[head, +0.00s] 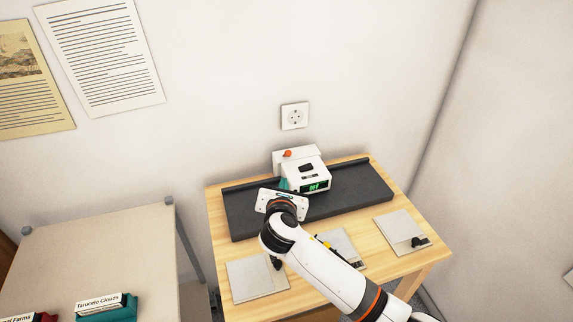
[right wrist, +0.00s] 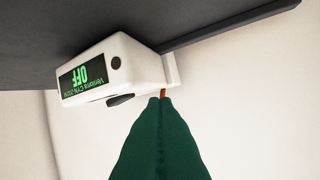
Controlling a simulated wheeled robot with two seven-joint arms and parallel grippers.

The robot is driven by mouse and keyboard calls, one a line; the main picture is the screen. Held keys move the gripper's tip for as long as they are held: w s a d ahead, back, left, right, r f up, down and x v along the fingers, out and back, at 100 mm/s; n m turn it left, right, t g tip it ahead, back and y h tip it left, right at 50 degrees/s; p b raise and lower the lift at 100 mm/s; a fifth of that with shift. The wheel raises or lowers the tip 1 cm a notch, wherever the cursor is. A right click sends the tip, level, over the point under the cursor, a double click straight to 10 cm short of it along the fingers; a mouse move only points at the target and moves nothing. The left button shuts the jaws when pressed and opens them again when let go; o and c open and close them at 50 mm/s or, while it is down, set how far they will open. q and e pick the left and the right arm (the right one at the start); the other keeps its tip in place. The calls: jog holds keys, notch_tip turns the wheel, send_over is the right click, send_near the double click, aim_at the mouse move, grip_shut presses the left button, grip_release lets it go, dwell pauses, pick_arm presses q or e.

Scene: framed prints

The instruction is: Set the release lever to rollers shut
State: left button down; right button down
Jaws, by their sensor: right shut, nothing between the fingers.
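A white machine (head: 307,178) with a green-lit display reading OFF sits on a dark tray; it appears upside down in the right wrist view (right wrist: 125,62). An orange knob (head: 288,153) shows at its back left, and a black tab (head: 306,168) on its top. Which of these is the release lever is not labelled. My right gripper (head: 283,184) is at the machine's left side, mostly hidden by its own wrist. In the right wrist view its green fingers (right wrist: 160,100) are shut and empty, tips overlapping the orange part (right wrist: 163,91); I cannot tell whether they touch.
The dark tray (head: 360,190) lies on a wooden table (head: 215,215) against the wall. Grey pads (head: 398,227) with small dark items lie along the front. A wall socket (head: 295,116) is above. A grey table (head: 100,250) with labelled boxes (head: 105,308) stands left.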

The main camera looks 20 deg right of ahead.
aim_at(286, 174)
jog(key=x, duration=0.4)
jog(key=shift+w+d+r, duration=0.25)
jog(key=shift+w+d, duration=0.05)
jog(key=shift+w, duration=0.25)
jog(key=shift+w+d+r, duration=0.25)
jog(key=shift+w+r, duration=0.05)
jog(key=shift+w, duration=0.25)
jog(key=shift+w+d+r, duration=0.3)
jog(key=shift+w+d, duration=0.05)
jog(key=shift+w, duration=0.3)
